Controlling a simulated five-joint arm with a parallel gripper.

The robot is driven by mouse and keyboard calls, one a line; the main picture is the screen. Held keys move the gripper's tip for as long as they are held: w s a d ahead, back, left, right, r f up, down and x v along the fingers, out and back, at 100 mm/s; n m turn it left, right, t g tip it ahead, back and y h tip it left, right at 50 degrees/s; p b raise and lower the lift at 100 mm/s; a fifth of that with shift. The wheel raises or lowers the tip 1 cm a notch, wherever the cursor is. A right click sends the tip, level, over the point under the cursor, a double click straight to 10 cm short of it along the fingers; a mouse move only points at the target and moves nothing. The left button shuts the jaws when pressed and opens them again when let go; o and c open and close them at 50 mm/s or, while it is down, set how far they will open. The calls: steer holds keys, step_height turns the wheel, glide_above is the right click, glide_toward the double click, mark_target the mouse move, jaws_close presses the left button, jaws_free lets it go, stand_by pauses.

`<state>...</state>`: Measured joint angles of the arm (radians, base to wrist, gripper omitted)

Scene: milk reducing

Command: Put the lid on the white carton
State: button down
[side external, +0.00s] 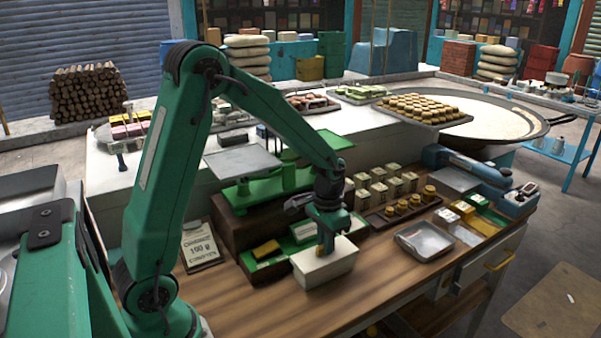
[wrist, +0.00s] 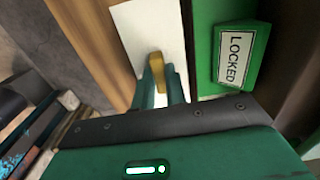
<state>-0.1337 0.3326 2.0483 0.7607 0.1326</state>
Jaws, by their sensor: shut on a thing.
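The white carton (side external: 322,268) stands on the wooden bench near the front middle in the side view. My gripper (side external: 321,248) points down over its top. In the wrist view my gripper's two green fingers (wrist: 162,90) are shut on the brass knob (wrist: 157,62) of the white lid (wrist: 143,28). The lid shows as a flat white panel. In the side view the lid lies at the carton's top, and I cannot tell whether it is fully seated. My fingers hide part of the knob and lid.
A green tray (side external: 263,264) and a green block marked LOCKED (wrist: 240,55) lie close beside the carton. A green scale (side external: 262,186) stands behind. A label card (side external: 201,246) is at left, a clear tray (side external: 425,240) at right. The bench front is clear.

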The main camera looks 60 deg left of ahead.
steer(key=shift+f, duration=0.75)
stand_by(1.8)
steer(key=c, duration=0.8)
jaws_free()
steer(key=shift+r, duration=0.15)
steer(key=shift+r, duration=3.35)
